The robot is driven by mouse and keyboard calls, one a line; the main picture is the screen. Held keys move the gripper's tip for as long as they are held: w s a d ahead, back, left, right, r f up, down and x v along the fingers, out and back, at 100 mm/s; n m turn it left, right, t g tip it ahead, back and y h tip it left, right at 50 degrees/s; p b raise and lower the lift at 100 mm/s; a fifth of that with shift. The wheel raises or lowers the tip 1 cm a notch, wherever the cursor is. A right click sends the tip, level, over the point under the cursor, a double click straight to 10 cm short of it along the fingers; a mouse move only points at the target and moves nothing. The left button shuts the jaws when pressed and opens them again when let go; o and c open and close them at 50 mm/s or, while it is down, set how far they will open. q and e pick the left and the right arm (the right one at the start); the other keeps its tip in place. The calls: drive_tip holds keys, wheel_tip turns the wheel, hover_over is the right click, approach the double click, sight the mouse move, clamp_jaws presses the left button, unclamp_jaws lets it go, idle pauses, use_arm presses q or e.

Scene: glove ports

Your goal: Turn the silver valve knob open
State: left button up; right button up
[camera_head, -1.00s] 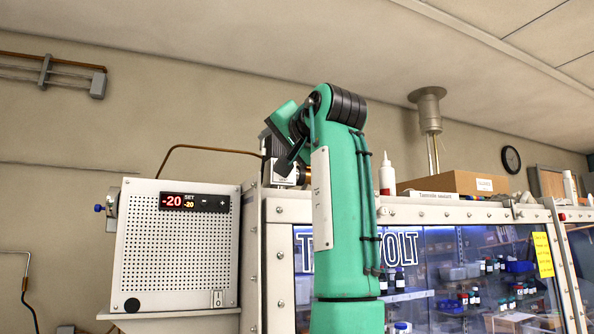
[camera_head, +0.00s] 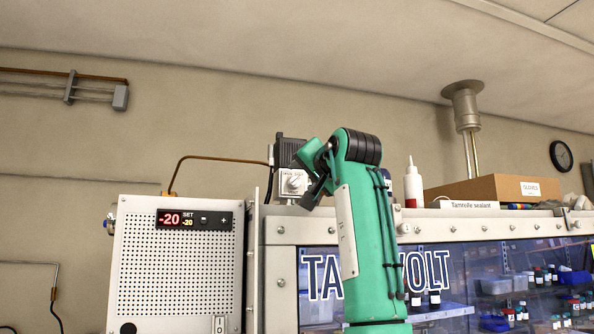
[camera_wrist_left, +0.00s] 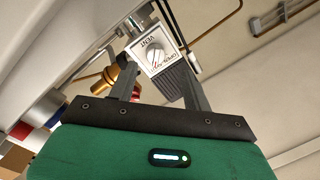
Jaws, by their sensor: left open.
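The silver valve knob (camera_head: 295,182) sits on the front of a small white labelled box with a dark ribbed block behind it, above the cabinet's top edge. In the left wrist view the round knob (camera_wrist_left: 153,56) shows near the fingers, with "VENT" and "OPEN" on its plate. My left gripper (camera_head: 315,188) is just right of the knob in the head view, its jaws partly hidden. In the left wrist view the gripper (camera_wrist_left: 152,50) is open, with the knob between the lines of its fingers. I cannot tell whether they touch it. My right gripper is not in view.
A white controller box (camera_head: 180,265) with a red display stands left of the knob. A copper pipe (camera_head: 215,159) runs to the valve. A white bottle (camera_head: 413,186) and a cardboard box (camera_head: 490,189) stand on the glass-fronted cabinet (camera_head: 470,232). Brass fittings (camera_wrist_left: 125,55) show beside the left finger.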

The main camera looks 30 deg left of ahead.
sight(297, 182)
use_arm(q)
drive_tip(key=w+a+p, duration=0.1)
drive_tip(key=w, duration=0.1)
drive_tip(key=w+a+p, duration=0.1)
drive_tip(key=a, duration=0.1)
drive_tip(key=shift+w+a, duration=0.15)
drive_tip(key=shift+w, duration=0.2)
drive_tip(key=shift+w+a, duration=0.1)
drive_tip(key=shift+a, duration=0.65)
drive_tip(key=shift+w+d+f, duration=0.1)
drive_tip(key=c, duration=1)
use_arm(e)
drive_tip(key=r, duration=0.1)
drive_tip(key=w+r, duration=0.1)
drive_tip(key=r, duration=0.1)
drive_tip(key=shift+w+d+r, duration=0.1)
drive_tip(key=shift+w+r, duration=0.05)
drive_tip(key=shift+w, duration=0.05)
